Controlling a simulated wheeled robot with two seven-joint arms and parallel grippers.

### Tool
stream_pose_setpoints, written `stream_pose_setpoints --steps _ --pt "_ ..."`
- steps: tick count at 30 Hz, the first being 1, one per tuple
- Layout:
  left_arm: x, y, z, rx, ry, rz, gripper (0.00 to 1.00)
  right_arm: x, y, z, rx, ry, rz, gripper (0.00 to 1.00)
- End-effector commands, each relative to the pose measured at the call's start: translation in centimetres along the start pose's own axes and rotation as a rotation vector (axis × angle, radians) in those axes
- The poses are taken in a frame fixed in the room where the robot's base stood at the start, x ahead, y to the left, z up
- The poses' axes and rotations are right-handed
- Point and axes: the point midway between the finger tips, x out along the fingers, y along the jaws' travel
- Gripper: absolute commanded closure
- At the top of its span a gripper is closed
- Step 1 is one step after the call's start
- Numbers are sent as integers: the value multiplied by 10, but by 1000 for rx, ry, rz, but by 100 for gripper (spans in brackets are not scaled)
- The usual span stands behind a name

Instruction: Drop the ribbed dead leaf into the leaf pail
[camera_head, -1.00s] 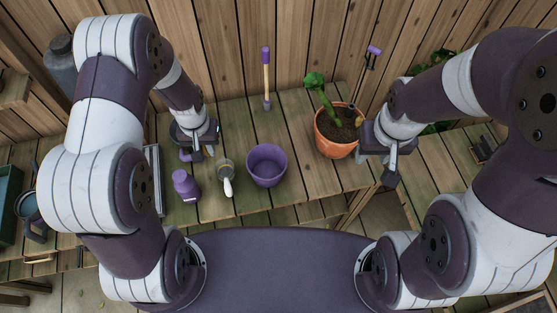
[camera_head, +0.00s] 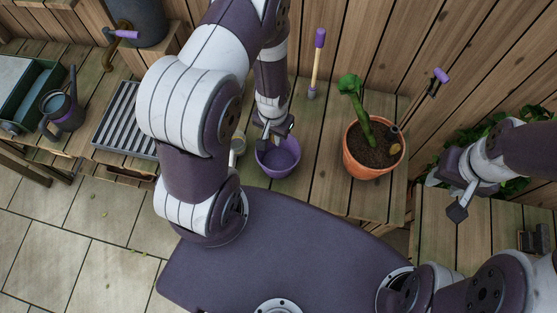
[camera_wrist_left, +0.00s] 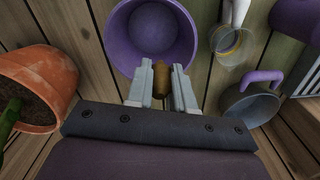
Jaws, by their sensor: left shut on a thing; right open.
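The leaf pail is a round purple pail (camera_head: 283,164) on the wooden bench; it also shows in the left wrist view (camera_wrist_left: 186,30). My left gripper (camera_head: 268,138) is over the pail, fingers pointing down at it. In the left wrist view its fingertips (camera_wrist_left: 160,82) are shut on a small brown piece, which looks like the ribbed dead leaf (camera_wrist_left: 160,74), in front of the pail's opening. Its ribs are too small to make out. My right gripper (camera_head: 445,200) is open and empty, right of the potted plant.
An orange pot (camera_head: 362,168) with a green plant stands right of the pail; a yellowish-brown leaf (camera_head: 394,148) shows at its rim. A scoop (camera_wrist_left: 228,38) and a purple-handled grey cup (camera_wrist_left: 250,106) are beside the pail. A purple-handled tool (camera_head: 315,65) stands behind.

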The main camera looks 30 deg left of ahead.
Motion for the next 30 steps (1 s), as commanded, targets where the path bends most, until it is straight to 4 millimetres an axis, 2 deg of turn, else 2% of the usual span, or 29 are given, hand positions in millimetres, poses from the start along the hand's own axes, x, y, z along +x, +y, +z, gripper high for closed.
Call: stream_pose_setpoints --steps 1,8,9,11,19,22,26,30 --pt "6 0 0 0 0 0 100 5 0 0 0 1 0 57" --pt "3 0 0 0 0 0 100 3 0 0 0 1 0 57" --pt "3 0 0 0 0 0 65 3 0 0 0 1 0 57" --pt "3 0 0 0 0 0 48 3 0 0 0 1 0 57" --pt "3 0 0 0 1 0 48 3 0 0 0 1 0 57" --pt "-6 0 -2 0 3 0 48 5 0 0 0 1 0 57" --pt "-36 0 -3 0 7 -1 48 11 0 1 0 1 0 57" --pt "-75 1 -2 -1 7 -2 48 17 0 2 0 1 0 57"
